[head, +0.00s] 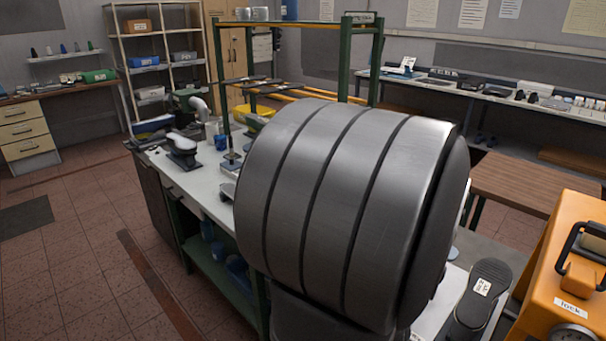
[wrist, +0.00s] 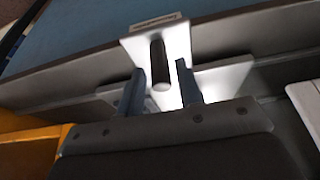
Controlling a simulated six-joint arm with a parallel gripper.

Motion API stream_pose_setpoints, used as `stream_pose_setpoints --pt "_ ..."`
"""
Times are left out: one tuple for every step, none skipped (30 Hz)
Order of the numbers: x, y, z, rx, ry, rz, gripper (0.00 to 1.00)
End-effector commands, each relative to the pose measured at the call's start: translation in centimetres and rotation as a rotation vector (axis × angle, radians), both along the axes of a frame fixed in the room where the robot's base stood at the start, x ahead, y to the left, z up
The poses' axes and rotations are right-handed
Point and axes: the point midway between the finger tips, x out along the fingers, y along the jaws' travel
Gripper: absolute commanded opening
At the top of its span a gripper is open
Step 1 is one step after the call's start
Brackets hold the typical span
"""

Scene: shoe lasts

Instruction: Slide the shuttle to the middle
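In the wrist view my gripper (wrist: 159,68) shows two blue-grey fingers, spread apart. A dark round peg (wrist: 158,58) with a lighter end stands between them, with a narrow gap visible on each side. The peg sticks out from a white plate (wrist: 179,37) with a small label on its top edge, too blurred to read. This peg and plate may be the shuttle; I cannot tell for sure. In the head view the gripper and the peg are hidden behind a large grey banded cylinder, which appears to be part of my arm.
The wrist view has a grey rail or ledge (wrist: 70,72) behind the fingers and an orange surface (wrist: 28,150) at left. In the head view, a workbench (head: 205,190) carries shoe lasts (head: 183,145), and an orange box (head: 562,290) stands at right beside a dark sole-shaped piece (head: 470,312).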

Motion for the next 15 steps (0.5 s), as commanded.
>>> stream_pose_setpoints --pt "-0.1 0.1 0.7 -0.002 -0.006 -0.001 0.33" --pt "-0.2 0.2 1.1 -0.003 -0.005 -0.001 0.33" --pt "-0.3 0.3 1.5 -0.002 -0.007 -0.001 0.33" --pt "-0.4 0.5 1.9 -0.001 -0.006 0.0 0.33" --pt "-0.5 0.5 2.2 -0.002 -0.006 0.001 0.33" --pt "-0.6 0.6 2.7 -0.002 -0.005 0.0 0.33" --pt "-0.7 0.7 3.0 -0.002 -0.006 -0.001 0.33" --pt "-0.8 0.8 3.3 -0.002 -0.005 -0.001 0.33" --pt "-0.9 0.9 3.8 -0.003 -0.006 0.0 0.33" --pt "-1.0 1.0 4.1 -0.001 -0.006 0.0 0.33" --pt "-1.1 1.2 4.5 -0.001 -0.006 0.0 0.33" --pt "-1.2 1.3 4.9 -0.001 -0.005 0.0 0.33" --pt "-1.3 1.3 5.2 -0.001 -0.006 0.0 0.33" --pt "-1.3 1.4 5.6 -0.002 -0.005 0.0 0.33" --pt "-1.4 1.5 5.9 -0.001 -0.004 0.0 0.33"
